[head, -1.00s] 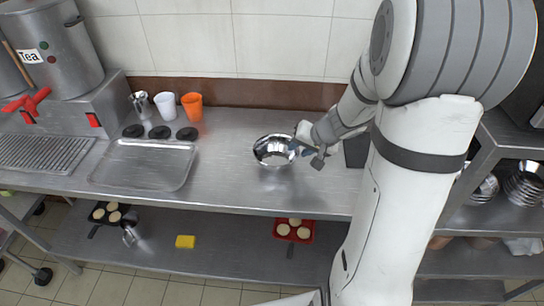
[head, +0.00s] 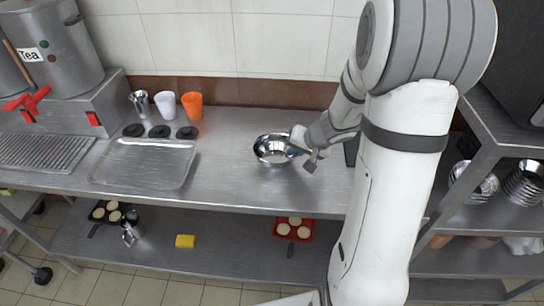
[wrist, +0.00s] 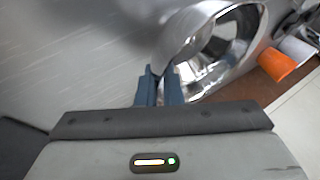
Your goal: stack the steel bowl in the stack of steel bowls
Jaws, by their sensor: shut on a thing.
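The steel bowl (head: 272,149) is at the middle of the steel counter in the head view, its open side up. My gripper (head: 306,154) is at the bowl's right side, shut on its rim. In the wrist view, the blue fingers (wrist: 158,86) pinch the rim of the bowl (wrist: 240,35). I cannot tell whether the bowl touches the counter. A stack of steel bowls (head: 524,185) stands on the right shelf unit, at the picture's right edge. Another group of steel bowls (head: 484,186) is left of it, partly hidden by the rack post.
A clear tray (head: 145,164), black lids (head: 160,132), a white cup (head: 165,104), an orange cup (head: 191,105) and a steel cup (head: 141,103) occupy the left counter. The tea urn (head: 52,45) is farther left. A rack post (head: 462,180) stands before the right shelf. The counter's front middle is clear.

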